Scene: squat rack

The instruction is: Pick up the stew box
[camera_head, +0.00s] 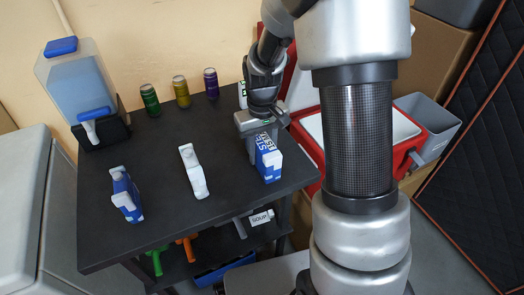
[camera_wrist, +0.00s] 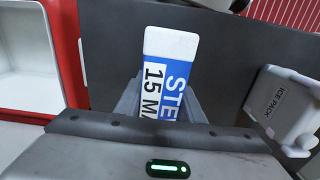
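The stew box (camera_head: 268,162) is a blue and white carton with large lettering. It stands near the right edge of the dark table. In the wrist view the stew box (camera_wrist: 171,75) shows its white end and the letters "STE" and "15 M". My gripper (camera_head: 257,146) is down at the box, and its grey fingers lie on either side of it. In the wrist view my gripper (camera_wrist: 160,100) has the box between its fingers with little gap showing. Whether the fingers press on the box is hidden.
A red and white cooler (camera_head: 401,128) stands right of the table. A soup box (camera_head: 261,218) is below.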

